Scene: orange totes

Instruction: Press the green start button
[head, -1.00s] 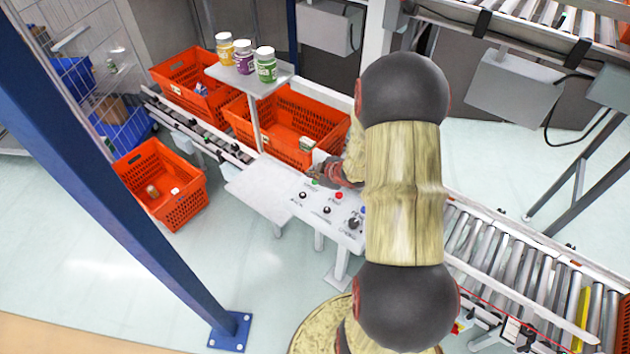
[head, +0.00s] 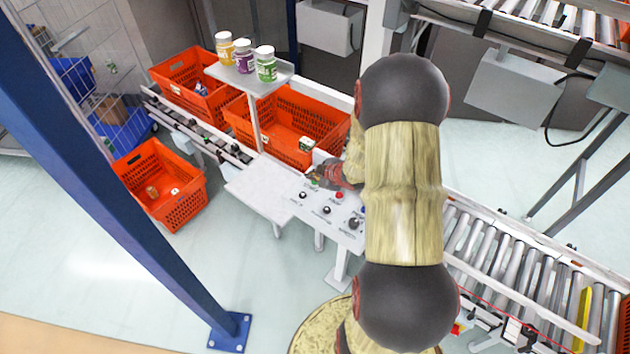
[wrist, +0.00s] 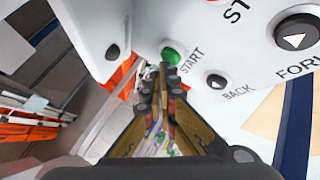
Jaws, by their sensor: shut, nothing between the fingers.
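The green start button (wrist: 171,55) sits on a white control panel, with START printed beside it in the wrist view. My gripper (wrist: 162,70) is shut and empty, and its fingertips are right beside the button's lower edge in that view. I cannot tell whether they touch it. In the head view my gripper (head: 318,178) is over the far edge of the panel (head: 262,190) and mostly hides the green button there.
Black BACK (wrist: 216,81) and FORWARD (wrist: 296,34) buttons and a red button (head: 339,196) are close by on the panel. Orange totes (head: 290,120) stand behind it. A shelf (head: 257,84) with several jars rises over the totes. A blue post (head: 110,180) stands at left.

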